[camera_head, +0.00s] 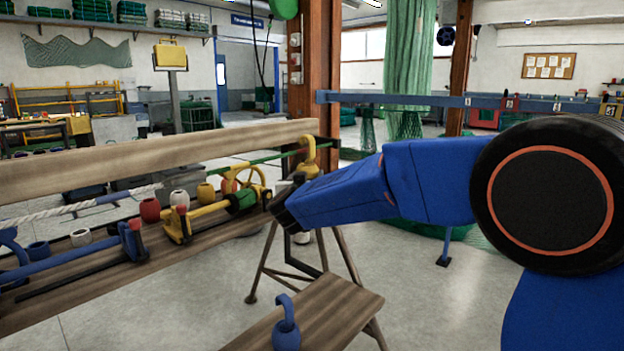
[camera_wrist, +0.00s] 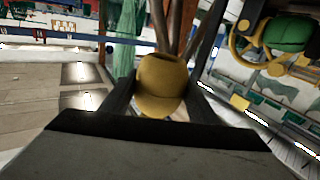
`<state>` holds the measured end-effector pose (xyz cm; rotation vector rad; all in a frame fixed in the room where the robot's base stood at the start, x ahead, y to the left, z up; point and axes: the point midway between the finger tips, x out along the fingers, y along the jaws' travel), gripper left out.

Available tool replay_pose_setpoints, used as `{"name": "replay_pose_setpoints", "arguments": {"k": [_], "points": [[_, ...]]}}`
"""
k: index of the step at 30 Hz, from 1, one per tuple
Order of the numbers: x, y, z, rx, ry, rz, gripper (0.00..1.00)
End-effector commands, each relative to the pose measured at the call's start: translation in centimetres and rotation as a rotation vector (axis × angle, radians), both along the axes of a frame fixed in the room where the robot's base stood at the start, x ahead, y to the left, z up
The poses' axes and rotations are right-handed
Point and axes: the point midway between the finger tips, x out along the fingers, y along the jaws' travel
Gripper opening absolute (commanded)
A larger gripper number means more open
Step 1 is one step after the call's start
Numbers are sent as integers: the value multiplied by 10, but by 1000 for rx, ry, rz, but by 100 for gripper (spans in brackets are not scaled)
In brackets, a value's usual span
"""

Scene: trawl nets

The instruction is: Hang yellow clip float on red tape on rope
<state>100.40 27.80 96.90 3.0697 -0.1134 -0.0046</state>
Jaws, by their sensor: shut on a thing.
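The yellow clip float (camera_head: 306,178) is in my gripper (camera_head: 296,185), beside the wooden post. Its hook points up near the right part of the green rope (camera_head: 262,157). I cannot tell whether the hook touches the rope. In the wrist view the float's rounded body (camera_wrist: 160,88) sits between the two dark fingers of my gripper (camera_wrist: 158,100). The rope runs from white at the left through a blue tape band (camera_head: 114,197) to green at the right. I cannot make out the red tape clearly.
A plank (camera_head: 170,158) crosses above the rope at the left. Below it, a wooden bench carries small floats, including a red one (camera_head: 150,210), and yellow (camera_head: 183,224) and blue fittings (camera_head: 60,265).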

Motion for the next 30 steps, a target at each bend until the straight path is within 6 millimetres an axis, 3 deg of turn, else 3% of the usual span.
{"name": "replay_pose_setpoints", "arguments": {"k": [9, 21, 30], "points": [[12, 15, -2, -1, 0, 0, 31], [11, 14, -24, 0, 0, 0, 31], [11, 14, -28, 0, 0, 0, 31]]}}
